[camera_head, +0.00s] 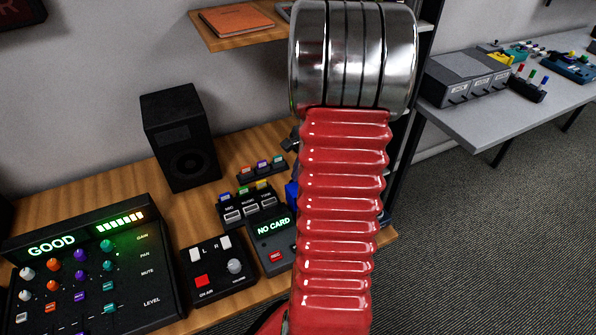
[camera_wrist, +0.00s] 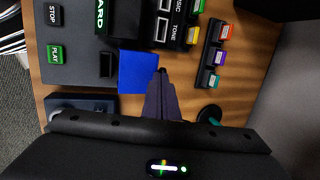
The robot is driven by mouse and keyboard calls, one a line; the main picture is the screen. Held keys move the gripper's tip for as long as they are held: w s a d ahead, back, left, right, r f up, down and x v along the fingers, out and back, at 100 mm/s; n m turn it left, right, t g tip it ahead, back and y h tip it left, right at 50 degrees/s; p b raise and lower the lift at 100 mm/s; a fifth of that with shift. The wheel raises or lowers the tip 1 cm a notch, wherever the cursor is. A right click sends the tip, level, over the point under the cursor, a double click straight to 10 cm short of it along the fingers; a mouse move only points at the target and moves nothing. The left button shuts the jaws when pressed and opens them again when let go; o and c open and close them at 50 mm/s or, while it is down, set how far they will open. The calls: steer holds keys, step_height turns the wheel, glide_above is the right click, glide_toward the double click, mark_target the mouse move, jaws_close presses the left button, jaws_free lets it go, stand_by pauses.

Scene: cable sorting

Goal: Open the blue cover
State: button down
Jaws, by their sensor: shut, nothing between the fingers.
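The blue cover (camera_wrist: 138,72) is a flat blue square in the wrist view, beside the dark card device (camera_wrist: 85,50). In the head view only a thin blue sliver of it (camera_head: 291,193) shows left of my red arm, which hides the rest. My gripper (camera_wrist: 162,72) is shut and empty. Its fingertips are at the right edge of the cover in the wrist view and overlap it slightly. I cannot tell whether they touch it. In the head view the arm hides the gripper.
The card device's screen reads "NO CARD" (camera_head: 273,227). A button box (camera_head: 249,206), a small coloured-button strip (camera_head: 262,170), an on-air panel (camera_head: 217,268), a mixer (camera_head: 90,265) and a black speaker (camera_head: 180,137) share the wooden desk.

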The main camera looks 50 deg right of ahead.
steer(key=w+d+r, duration=0.1)
steer(key=d+r, duration=0.1)
steer(key=r, duration=0.4)
steer(key=w+d+r, duration=0.1)
steer(key=w+r, duration=0.1)
steer(key=r, duration=0.5)
steer(key=shift+d, duration=0.4)
